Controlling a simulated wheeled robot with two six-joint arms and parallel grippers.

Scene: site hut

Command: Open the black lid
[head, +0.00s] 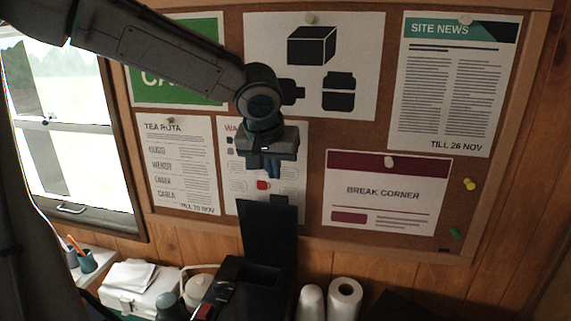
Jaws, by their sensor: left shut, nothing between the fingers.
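The black lid (266,236) stands upright at the back of a black box (232,284) at the bottom centre of the head view. A dark opening shows in the box in front of the lid. My left gripper (271,172) is above the lid, in front of the pinboard, with its fingers pointing down. It is shut and empty, and it looks apart from the lid. My right gripper is out of view.
Left of the box are a kettle-like white pot (197,287), a white box with paper (137,283) and a cup with pencils (86,261). Paper rolls (343,300) stand to its right. A pinboard (310,236) with posters is behind.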

